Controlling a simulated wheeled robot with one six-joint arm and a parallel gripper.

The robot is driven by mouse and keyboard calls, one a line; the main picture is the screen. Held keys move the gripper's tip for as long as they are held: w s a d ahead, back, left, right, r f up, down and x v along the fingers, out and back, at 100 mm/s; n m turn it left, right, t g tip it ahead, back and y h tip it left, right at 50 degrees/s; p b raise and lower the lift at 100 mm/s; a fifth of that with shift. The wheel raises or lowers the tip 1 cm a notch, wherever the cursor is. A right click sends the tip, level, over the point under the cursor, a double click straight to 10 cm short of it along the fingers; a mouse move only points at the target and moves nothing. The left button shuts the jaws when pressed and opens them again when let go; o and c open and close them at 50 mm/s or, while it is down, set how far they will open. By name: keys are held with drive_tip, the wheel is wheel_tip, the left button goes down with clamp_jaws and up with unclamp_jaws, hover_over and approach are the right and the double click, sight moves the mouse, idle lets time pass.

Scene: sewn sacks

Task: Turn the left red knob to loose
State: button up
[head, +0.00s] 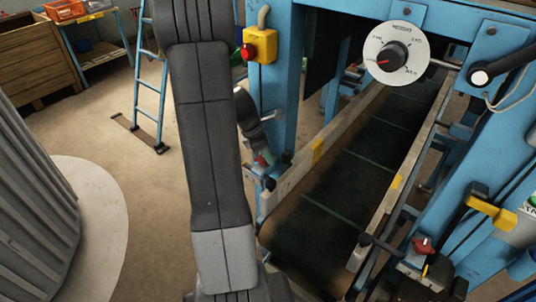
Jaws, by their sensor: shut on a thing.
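The left red knob (263,160) sits on the left side of the conveyor frame, just right of my arm. Only a small reddish patch of it shows. My gripper (259,148) comes down onto it from above and is shut on it; the fingers are small and partly hidden, and the knob's setting cannot be read. A matching right red knob (424,245) stands uncovered on a pale plate on the right side of the belt.
The dark conveyor belt (345,190) runs between pale side rails. A white dial (397,54) hangs above it. A yellow box with a red button (259,46) is on the blue post. A blue ladder (150,80) stands left; the floor between is clear.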

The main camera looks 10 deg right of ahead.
drive_tip(key=n, duration=0.1)
drive_tip(key=n+t, duration=0.1)
drive_tip(key=n, duration=0.1)
drive_tip(key=n+t+p, duration=0.1)
drive_tip(key=n, duration=0.1)
drive_tip(key=shift+w, duration=0.3)
drive_tip(key=shift+a+n+y, duration=0.1)
drive_tip(key=shift+n+y, duration=0.2)
drive_tip(key=o, duration=0.9)
drive_tip(key=p+v, duration=0.1)
drive_tip(key=v, duration=1.3)
drive_tip(key=shift+s+f, duration=0.1)
